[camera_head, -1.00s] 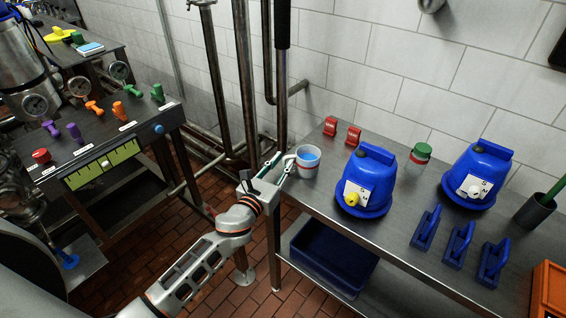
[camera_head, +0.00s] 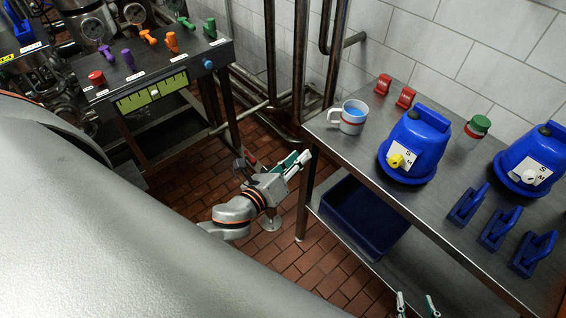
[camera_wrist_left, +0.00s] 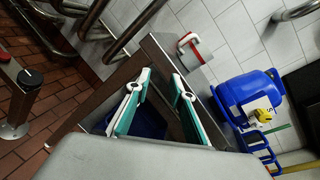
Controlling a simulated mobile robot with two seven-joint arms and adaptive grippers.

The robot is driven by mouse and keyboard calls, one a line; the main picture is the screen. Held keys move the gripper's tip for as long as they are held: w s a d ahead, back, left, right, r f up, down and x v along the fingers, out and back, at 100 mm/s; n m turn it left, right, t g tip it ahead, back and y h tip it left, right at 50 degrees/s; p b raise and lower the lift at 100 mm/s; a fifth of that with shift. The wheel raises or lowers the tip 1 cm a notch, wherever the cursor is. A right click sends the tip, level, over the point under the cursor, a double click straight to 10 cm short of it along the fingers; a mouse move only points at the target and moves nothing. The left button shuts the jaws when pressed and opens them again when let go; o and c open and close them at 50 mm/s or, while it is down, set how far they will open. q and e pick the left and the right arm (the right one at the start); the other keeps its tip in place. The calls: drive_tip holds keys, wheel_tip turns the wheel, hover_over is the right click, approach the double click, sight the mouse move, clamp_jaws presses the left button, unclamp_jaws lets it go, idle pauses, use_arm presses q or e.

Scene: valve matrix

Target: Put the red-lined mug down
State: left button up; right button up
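The white mug with a red band and blue inside (camera_head: 352,118) stands upright on the steel table (camera_head: 345,150), near its left end. It also shows in the left wrist view (camera_wrist_left: 191,46), beyond my fingers. My left gripper (camera_head: 299,160) is off the table's left edge, apart from the mug and empty. Its two fingers stand wide apart in the left wrist view (camera_wrist_left: 160,84). My right gripper (camera_head: 416,303) shows only its fingertips at the bottom edge of the head view. They are spread, with nothing seen between them.
Two red blocks (camera_head: 394,91) and a blue machine with a yellow knob (camera_head: 417,145) stand near the mug. A green-lidded jar (camera_head: 472,131) and several blue clamp-like pieces are further right. A blue bin (camera_head: 365,215) sits below the table. A control panel (camera_head: 160,75) is at left.

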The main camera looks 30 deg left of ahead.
use_arm(q)
drive_tip(key=s+d+f+n+g, duration=0.1)
drive_tip(key=s+f+n+g, duration=0.1)
drive_tip(key=s+f+n, duration=0.5)
drive_tip(key=s+d+f+n+g, duration=0.1)
drive_tip(key=s+f+n+g, duration=0.2)
drive_tip(key=s+f+n, duration=0.5)
drive_tip(key=n, duration=1)
drive_tip(key=shift+s+d+f+n+h, duration=0.25)
drive_tip(key=shift+f+n+h, duration=0.05)
drive_tip(key=shift+n, duration=0.1)
